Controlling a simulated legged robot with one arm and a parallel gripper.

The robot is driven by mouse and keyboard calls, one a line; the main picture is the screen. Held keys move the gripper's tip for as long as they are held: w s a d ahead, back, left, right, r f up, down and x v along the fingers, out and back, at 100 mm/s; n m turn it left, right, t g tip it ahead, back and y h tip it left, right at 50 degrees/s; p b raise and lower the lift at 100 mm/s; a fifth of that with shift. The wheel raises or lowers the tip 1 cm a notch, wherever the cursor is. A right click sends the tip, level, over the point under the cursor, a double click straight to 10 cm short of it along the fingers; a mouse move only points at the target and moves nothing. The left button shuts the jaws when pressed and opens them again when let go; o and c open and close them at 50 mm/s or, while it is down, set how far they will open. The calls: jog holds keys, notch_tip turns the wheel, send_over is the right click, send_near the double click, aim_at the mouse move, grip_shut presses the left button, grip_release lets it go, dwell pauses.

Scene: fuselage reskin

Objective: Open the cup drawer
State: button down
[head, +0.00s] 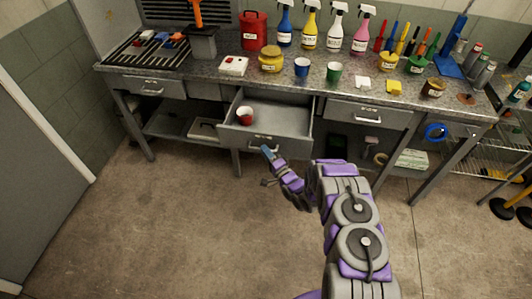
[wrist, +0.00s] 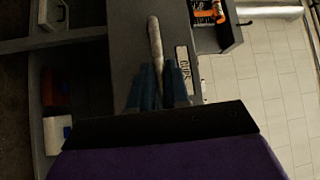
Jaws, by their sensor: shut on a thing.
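The cup drawer (head: 290,117) is pulled out from under the bench, left of the middle, and its inside shows. A red cup (head: 245,115) stands in its left part. Its grey front, with a "CUPS" label (wrist: 184,62), fills the middle of the wrist view. My gripper (head: 267,152) is at the drawer front in the head view. In the wrist view its blue fingers (wrist: 160,88) are shut on the pale bar handle (wrist: 155,38). The handle's near end is hidden between the fingers.
The bench top (head: 215,72) holds a blue cup (head: 302,67), a green cup (head: 334,72), spray bottles and tools. A drawer on the right (head: 368,113) and one on the left (head: 153,87) look shut. The floor (head: 190,215) in front is clear.

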jog(key=shift+f, duration=0.25)
jog(key=c, duration=1.3)
grip_release()
jog(key=shift+o, duration=0.7)
jog(key=shift+r, duration=0.1)
jog(key=p+v, duration=0.2)
jog(key=v, duration=1.5)
jog(key=shift+d, duration=0.2)
